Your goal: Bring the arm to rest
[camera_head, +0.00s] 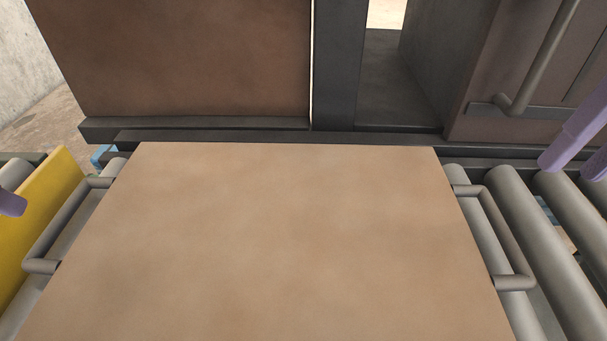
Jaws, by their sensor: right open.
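My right gripper (571,166) comes in at the right edge, with its purple fingers apart and nothing seen between them. It hangs above the rollers, to the right of the tan box and clear of its right handle. At the left edge only a purple tip of my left gripper (11,203) shows, in front of a yellow panel. The rest of the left gripper is outside the picture, so its opening does not show.
A large tan box (285,240) with a left handle (70,222) and a right handle (507,238) fills the middle. Grey rollers (545,250) run at right. A yellow panel (45,205) stands at left. Brown panel (200,55) and door with bar handle (540,60) stand behind.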

